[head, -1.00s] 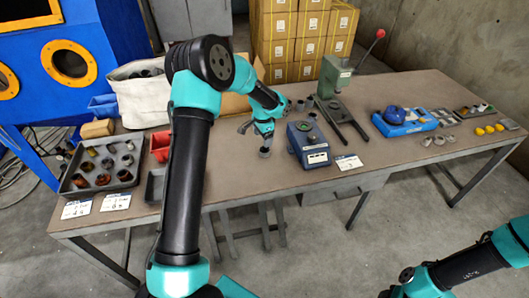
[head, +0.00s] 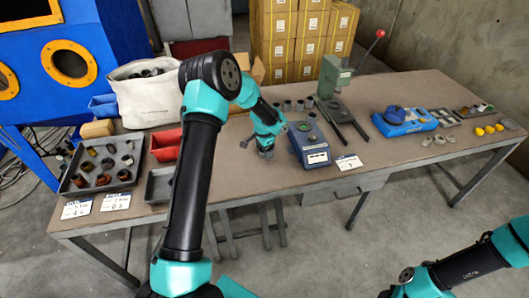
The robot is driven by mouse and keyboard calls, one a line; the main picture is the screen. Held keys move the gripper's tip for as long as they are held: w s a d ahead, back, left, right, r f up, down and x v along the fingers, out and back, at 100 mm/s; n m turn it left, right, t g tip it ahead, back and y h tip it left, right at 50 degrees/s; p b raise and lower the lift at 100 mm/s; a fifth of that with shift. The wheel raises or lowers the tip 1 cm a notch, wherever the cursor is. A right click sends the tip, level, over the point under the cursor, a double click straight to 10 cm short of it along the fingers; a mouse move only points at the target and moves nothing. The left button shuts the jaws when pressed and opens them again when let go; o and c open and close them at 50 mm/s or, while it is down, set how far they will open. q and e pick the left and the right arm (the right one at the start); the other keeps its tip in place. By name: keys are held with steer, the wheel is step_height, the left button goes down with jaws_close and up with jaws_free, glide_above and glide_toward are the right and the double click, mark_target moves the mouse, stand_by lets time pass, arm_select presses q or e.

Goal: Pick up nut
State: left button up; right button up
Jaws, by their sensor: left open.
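I cannot single out the nut for sure at this size. Small grey round parts (head: 287,105) stand on the table behind the blue box, and flat grey pieces (head: 427,141) lie at the right. My left gripper (head: 264,150) is open and points down, low over the middle of the table, left of the blue box. A small grey shape shows at its tips; I cannot tell whether it is a part on the table or the fingers. My right arm shows only in part at the lower right, with its gripper out of view.
A blue box with a green top (head: 309,145) stands close right of my left gripper. A green press (head: 333,80) with a red-knobbed lever stands behind it. A dark tray of brown and grey parts (head: 68,187), a red bin (head: 165,146) and a grey tray (head: 158,187) are at left.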

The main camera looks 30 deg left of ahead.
arm_select(q)
steer(key=shift+f, duration=0.25)
steer(key=shift+c, duration=0.4)
steer(key=c, duration=1)
